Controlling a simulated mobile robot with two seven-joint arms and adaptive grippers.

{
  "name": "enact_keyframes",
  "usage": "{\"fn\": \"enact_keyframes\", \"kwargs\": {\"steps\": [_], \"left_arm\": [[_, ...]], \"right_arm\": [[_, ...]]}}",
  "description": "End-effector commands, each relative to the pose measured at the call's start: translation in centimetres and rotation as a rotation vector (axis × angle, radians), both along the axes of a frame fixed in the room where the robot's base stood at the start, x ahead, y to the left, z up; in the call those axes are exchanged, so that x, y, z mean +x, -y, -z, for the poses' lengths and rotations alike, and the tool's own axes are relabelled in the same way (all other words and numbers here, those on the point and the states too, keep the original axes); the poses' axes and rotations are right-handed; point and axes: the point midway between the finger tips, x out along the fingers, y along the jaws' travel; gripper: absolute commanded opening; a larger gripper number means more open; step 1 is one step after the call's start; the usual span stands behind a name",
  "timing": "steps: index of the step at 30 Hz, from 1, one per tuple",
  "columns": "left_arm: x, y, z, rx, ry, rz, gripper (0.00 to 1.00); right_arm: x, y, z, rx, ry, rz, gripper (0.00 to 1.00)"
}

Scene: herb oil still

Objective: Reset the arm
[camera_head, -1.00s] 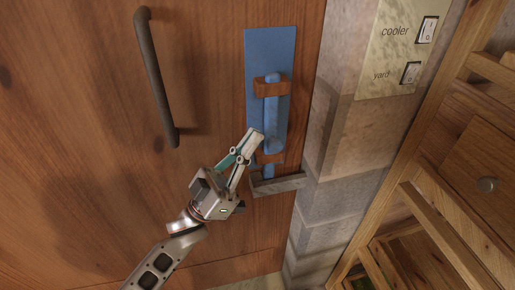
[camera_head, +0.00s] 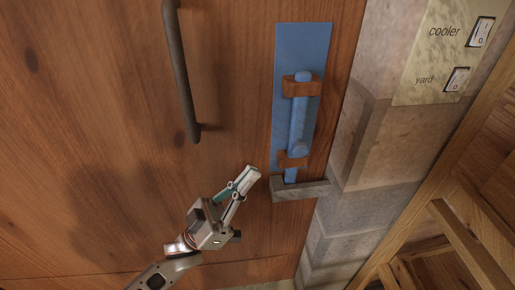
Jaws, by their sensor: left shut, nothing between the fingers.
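My left gripper (camera_head: 245,178) is in the lower middle of the head view, in front of the wooden door (camera_head: 110,120). Its fingers are shut with nothing between them, and they point up and to the right. A blue sliding bolt (camera_head: 298,125) sits on a blue plate (camera_head: 303,48), held by brown brackets (camera_head: 301,88). Its lower end reaches down to a grey stone-like catch (camera_head: 300,190). The gripper is left of the bolt and looks apart from it. My right gripper is not in view.
A dark bar handle (camera_head: 182,75) is fixed to the door at upper left. A stone wall (camera_head: 375,140) stands right of the door, with a panel of switches marked cooler (camera_head: 481,32) and yard (camera_head: 457,80). A wooden frame (camera_head: 470,245) fills the lower right.

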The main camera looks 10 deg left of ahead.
Motion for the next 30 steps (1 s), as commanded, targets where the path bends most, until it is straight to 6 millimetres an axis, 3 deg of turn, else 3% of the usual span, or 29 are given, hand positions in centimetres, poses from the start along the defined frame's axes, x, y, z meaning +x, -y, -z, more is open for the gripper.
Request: {"fn": "enact_keyframes", "kwargs": {"steps": [5, 9, 13, 17, 20, 24, 27, 30], "left_arm": [[0.1, 0.0, 0.1, 0.005, -0.010, -0.012, 0.00], [0.9, -0.3, 1.7, 0.057, -0.094, -0.115, 0.00], [1.9, -1.4, 5.8, 0.176, -0.266, -0.285, 0.00], [1.4, -3.3, 11.8, 0.336, -0.478, -0.440, 0.00], [-0.5, -5.2, 17.0, 0.479, -0.649, -0.526, 0.00], [-5.3, -7.8, 23.9, 0.689, -0.880, -0.593, 0.00], [-8.8, -9.4, 27.4, 0.811, -1.001, -0.605, 0.00], [-11.5, -10.3, 29.6, 0.894, -1.081, -0.603, 0.00]], "right_arm": [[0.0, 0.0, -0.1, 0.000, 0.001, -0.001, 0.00], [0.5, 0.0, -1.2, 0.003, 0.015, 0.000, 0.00], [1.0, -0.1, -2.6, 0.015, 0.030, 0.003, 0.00], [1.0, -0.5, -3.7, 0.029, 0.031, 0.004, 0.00], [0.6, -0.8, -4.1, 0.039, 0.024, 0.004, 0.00], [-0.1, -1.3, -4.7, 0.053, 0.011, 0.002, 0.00], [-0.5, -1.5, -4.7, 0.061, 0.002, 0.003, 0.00], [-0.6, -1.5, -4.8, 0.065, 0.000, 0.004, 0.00]]}}
